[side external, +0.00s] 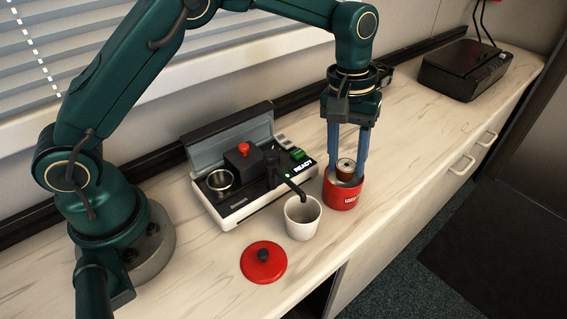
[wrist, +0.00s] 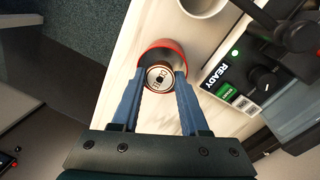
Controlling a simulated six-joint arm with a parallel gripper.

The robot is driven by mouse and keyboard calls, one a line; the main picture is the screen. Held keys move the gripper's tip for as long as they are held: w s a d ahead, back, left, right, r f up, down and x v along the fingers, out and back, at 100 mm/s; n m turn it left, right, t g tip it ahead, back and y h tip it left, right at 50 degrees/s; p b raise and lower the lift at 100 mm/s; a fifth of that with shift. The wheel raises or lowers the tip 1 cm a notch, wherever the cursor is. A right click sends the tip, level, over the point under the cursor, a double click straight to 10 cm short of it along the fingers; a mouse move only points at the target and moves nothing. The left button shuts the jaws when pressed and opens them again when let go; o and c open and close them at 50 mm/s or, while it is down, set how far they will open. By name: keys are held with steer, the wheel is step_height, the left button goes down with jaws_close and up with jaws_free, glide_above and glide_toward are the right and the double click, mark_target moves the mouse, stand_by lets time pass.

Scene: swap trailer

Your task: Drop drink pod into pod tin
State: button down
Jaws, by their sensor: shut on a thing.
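The drink pod (side external: 346,166) is a small brown cylinder with a pale printed top, which also shows in the wrist view (wrist: 159,78). My gripper (side external: 345,172) is shut on the pod, with one blue finger on each side. The pod is at the mouth of the red pod tin (side external: 342,197), and its top stands above the rim. The tin is open and its rim (wrist: 163,44) curves around the far side of the pod. The pod's underside and its depth in the tin are hidden.
A white cup (side external: 302,217) stands left of the tin, under the spout of a coffee machine (side external: 233,202) showing READY. A red lid (side external: 263,262) with a black knob lies on the counter in front. A black box (side external: 467,69) sits at the far right. The counter (side external: 415,125) right of the tin is clear.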

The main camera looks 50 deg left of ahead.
mark_target(345, 164)
steer(key=shift+c, duration=1.7)
jaws_free()
steer(key=shift+a+r, duration=0.1)
steer(key=shift+r, duration=3.5)
steer(key=s+a+r+t, duration=0.2)
steer(key=s+a+r, duration=0.1)
steer(key=s+r, duration=0.15)
steer(key=s+a+r+t, duration=0.1)
steer(key=s+a+r, duration=0.2)
steer(key=r, duration=0.3)
steer(key=s+a+f+m+t, duration=0.1)
steer(key=s+f+m, duration=0.1)
steer(key=s+f, duration=0.2)
steer(key=s+a+f+m+t+y, duration=0.1)
steer(key=s+a+f+m, duration=0.1)
steer(key=s+f, duration=0.2)
steer(key=s, duration=0.3)
steer(key=shift+s+a+f+m, duration=0.3)
steer(key=shift+s+f, duration=0.05)
steer(key=shift+f, duration=0.05)
